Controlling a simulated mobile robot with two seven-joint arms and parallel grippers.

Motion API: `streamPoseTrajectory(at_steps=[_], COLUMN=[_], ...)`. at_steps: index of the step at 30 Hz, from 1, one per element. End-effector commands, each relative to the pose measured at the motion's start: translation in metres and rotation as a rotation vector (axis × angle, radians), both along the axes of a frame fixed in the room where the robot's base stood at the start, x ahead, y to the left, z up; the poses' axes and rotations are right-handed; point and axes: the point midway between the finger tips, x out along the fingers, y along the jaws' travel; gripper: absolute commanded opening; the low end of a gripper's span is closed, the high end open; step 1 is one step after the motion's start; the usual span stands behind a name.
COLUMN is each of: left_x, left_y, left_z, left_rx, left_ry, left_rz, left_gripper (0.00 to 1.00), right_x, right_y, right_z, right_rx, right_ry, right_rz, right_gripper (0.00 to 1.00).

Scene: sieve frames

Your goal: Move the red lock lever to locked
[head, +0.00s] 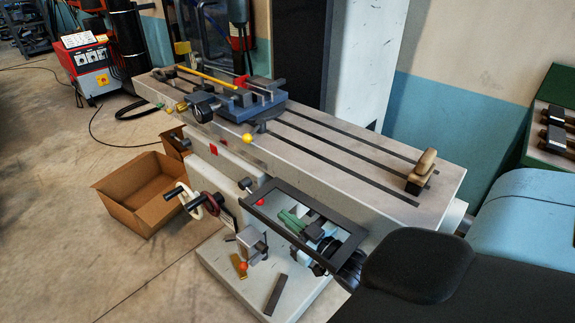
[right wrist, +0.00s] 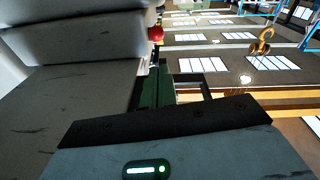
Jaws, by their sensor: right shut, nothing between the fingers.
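A small red knob (head: 260,202), which looks like the end of the red lock lever, sits at the front side of the grey machine (head: 345,190). It also shows in the right wrist view (right wrist: 156,33), just beyond the fingertips. The rest of the lever is too small or hidden to tell its setting. My right gripper (head: 284,216) has green fingers, shut and empty. Its tips are close to the right of the knob in the head view, with a small gap. The green fingers show in the right wrist view (right wrist: 157,85). My left gripper is not in view.
A black rectangular frame (head: 322,207) surrounds my right fingers in the head view. An orange-red knob (head: 242,266) sits lower by a small grey block. A handwheel (head: 215,205), cardboard box (head: 140,190) and blue vise (head: 238,102) are further left.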

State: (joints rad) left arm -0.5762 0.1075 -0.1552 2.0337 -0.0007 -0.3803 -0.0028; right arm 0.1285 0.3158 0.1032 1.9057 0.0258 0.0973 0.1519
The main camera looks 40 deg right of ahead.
Motion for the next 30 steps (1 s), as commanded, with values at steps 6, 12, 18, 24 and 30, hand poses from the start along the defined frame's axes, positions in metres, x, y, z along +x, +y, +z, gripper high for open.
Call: streamPoseTrajectory(at_steps=[6, 12, 18, 24, 30], left_x=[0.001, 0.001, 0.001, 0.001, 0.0], left_y=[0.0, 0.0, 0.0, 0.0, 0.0], left_z=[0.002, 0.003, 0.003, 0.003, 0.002], left_rx=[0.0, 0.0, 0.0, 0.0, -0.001], left_ry=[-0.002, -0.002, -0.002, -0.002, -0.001], left_rz=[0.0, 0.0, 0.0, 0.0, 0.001], left_gripper=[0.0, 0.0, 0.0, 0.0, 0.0], right_x=[0.038, 0.063, 0.074, 0.076, 0.075], right_y=[0.001, 0.002, 0.003, 0.003, 0.003], right_z=[0.005, 0.006, 0.007, 0.007, 0.007], right_rx=[0.0, 0.001, 0.0, 0.0, 0.0], right_ry=[-0.003, 0.0, 0.001, 0.001, 0.0], right_rz=[-0.001, 0.0, -0.001, 0.0, 0.0], right_gripper=[0.0, 0.0, 0.0, 0.0, 0.0])
